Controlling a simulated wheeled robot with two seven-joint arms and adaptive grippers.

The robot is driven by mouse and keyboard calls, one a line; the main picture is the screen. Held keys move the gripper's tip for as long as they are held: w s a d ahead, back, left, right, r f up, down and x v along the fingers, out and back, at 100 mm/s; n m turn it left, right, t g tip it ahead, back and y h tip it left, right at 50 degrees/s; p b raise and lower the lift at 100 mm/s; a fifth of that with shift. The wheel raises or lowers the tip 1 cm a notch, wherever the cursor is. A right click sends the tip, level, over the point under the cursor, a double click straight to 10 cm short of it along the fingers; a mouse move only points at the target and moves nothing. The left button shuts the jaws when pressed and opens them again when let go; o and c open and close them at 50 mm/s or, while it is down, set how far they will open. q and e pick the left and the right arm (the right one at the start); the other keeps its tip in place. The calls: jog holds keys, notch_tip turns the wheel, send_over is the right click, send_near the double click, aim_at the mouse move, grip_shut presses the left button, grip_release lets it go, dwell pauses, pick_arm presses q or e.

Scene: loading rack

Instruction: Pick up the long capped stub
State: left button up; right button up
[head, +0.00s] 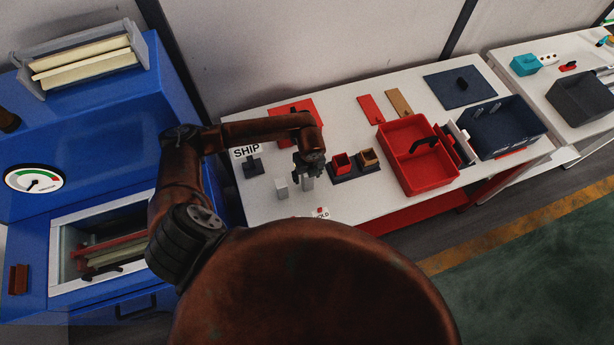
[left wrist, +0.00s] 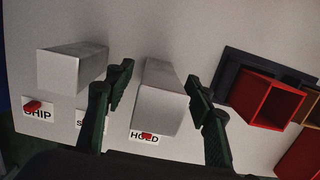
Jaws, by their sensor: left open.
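Two plain grey square-section stubs stand on the white table. One (head: 281,188) is left of my left gripper (head: 308,174) in the head view. The other (head: 307,184) is under the gripper, partly hidden by it. In the left wrist view, the left stub (left wrist: 72,72) is outside the fingers. The other stub (left wrist: 160,108) lies between the two open fingers (left wrist: 160,82), with visible gaps on both sides. I cannot make out a distinct cap on either stub, or which is longer. My right gripper is not in view.
A SHIP sign (head: 246,152) and a HOLD label (head: 321,212) are near the stubs. A dark holder with red (head: 341,161) and tan cups is close on the right. Beyond it are a red tray (head: 432,182) and a dark blue bin (head: 507,127). A blue machine stands left.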

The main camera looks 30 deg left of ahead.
pick_arm(q)
jog(key=shift+f, duration=0.4)
jog(key=c, duration=1.3)
